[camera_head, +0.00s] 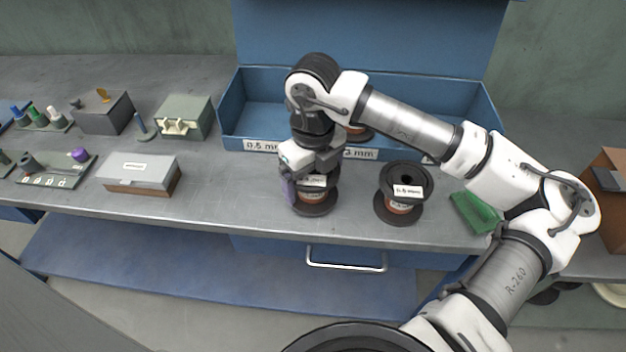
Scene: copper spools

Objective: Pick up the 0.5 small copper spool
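Two copper spools with black flanges stand on the grey workbench (230,205) near its front edge. The left spool (314,208) is directly under my gripper (311,182), which points down at its top and hides most of its upper part. Its white label is partly covered and I cannot read the size. The right spool (399,207) stands apart from my gripper, with a tilted white label that seems to read 0.5 mm. I cannot tell whether my fingers touch the left spool or are closed on it.
A blue bin (228,118) with size labels along its front stands behind; another spool (358,133) is in it, partly hidden by my arm. A green block (474,212) lies to the right. A grey box (140,168) and a green case (186,117) stand left.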

